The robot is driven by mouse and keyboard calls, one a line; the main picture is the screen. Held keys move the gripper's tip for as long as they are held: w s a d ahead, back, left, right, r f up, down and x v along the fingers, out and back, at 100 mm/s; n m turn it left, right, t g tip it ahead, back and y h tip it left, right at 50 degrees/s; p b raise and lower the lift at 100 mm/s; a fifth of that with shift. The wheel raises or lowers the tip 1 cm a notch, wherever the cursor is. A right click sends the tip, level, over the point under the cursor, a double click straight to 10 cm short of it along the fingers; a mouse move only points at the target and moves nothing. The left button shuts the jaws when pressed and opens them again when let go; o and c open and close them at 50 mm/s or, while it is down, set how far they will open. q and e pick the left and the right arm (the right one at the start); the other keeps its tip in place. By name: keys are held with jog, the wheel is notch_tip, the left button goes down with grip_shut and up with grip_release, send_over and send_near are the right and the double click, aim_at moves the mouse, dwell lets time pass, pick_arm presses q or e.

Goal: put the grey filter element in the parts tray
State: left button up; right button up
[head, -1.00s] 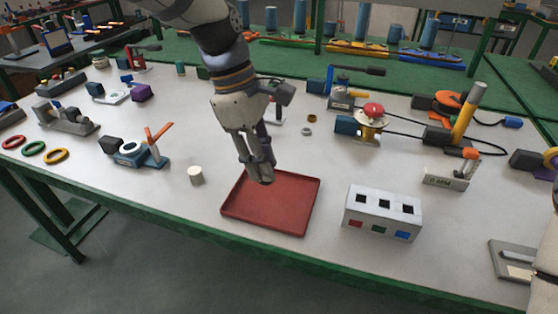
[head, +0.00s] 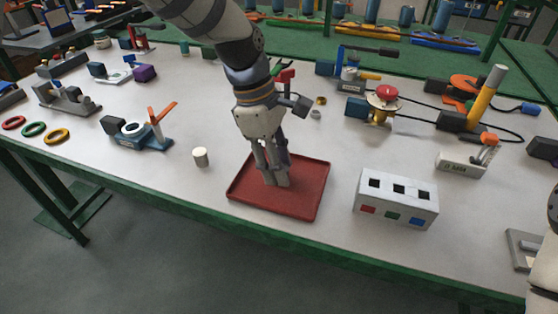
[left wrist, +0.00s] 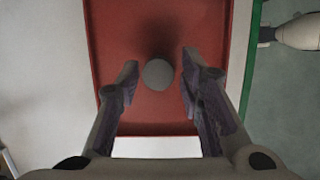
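The grey filter element (left wrist: 158,74) shows as a round grey top over the red parts tray (left wrist: 120,20) in the left wrist view. It lies between my left gripper's fingertips (left wrist: 159,84), with a narrow gap on each side, so the gripper looks open around it. In the head view my left gripper (head: 276,181) points down inside the parts tray (head: 305,203), low near its floor. The fingers mostly hide the element there. Whether it touches the tray floor is hard to tell. My right gripper is not in view.
An off-white cylinder (head: 200,157) stands left of the tray. A white box with square holes (head: 396,200) stands to its right. A blue fixture with an orange lever (head: 138,133) is further left. The table's green front edge (head: 300,255) runs close before the tray.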

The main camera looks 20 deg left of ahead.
pick_arm(q)
jog(key=v, duration=1.2)
jog(key=shift+r+p, duration=0.15)
jog(key=shift+p, duration=0.2)
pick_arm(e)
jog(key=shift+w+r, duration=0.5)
pick_arm(q)
jog(key=shift+a, duration=0.1)
